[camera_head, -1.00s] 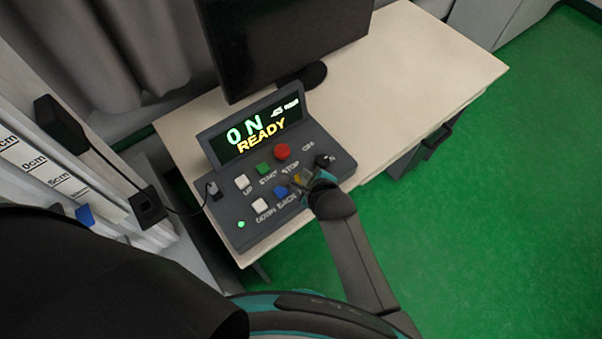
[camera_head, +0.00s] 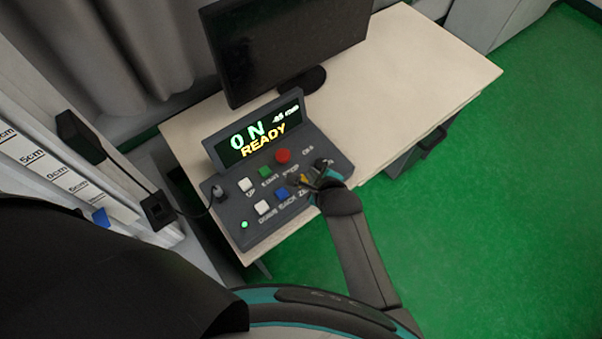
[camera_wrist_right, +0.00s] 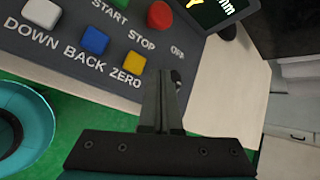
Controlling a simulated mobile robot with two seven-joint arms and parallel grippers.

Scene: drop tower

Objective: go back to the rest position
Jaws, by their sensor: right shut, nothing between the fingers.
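My right gripper (camera_head: 318,180) is over the right part of the grey control box (camera_head: 228,209) in the head view. It is shut and empty. In the right wrist view the gripper's closed fingers (camera_wrist_right: 162,95) point up at the box's right edge, by the OFF label and right of the yellow ZERO button (camera_wrist_right: 133,61). I cannot tell whether they touch the box. The box's display (camera_head: 260,137) reads ON and READY. My left gripper is not in view.
The box stands on a pale table (camera_head: 425,60) with a black monitor (camera_head: 285,45) behind it. A scale with cm marks (camera_head: 70,182) stands at the left. A black cable runs to the box. Open green floor (camera_head: 500,220) lies to the right.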

